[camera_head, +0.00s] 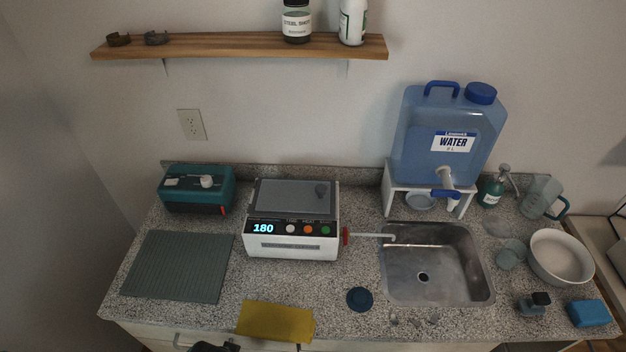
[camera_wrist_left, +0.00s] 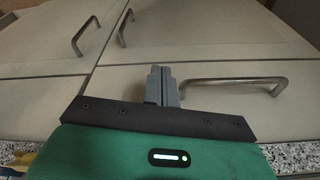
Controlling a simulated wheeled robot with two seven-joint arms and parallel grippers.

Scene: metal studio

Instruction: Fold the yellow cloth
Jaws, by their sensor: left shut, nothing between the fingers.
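The yellow cloth (camera_head: 275,321) lies as a roughly rectangular piece at the front edge of the speckled counter, left of the sink. Its near side reaches the counter edge and seems to lap slightly over it. I cannot tell how many layers it has. A bit of yellow shows at the lower left corner of the left wrist view (camera_wrist_left: 25,158). My left gripper (camera_wrist_left: 160,72) is shut and empty, in front of the cabinet fronts. A dark part of my left arm shows at the bottom of the head view, left of the cloth. My right gripper is out of view.
Behind the cloth stands a white heated unit (camera_head: 293,245) reading 180. A grey ribbed mat (camera_head: 178,265) lies to the left, a dark blue round stopper (camera_head: 360,299) to the right, then the sink (camera_head: 438,290). Drawer handles (camera_wrist_left: 235,82) stick out below the counter.

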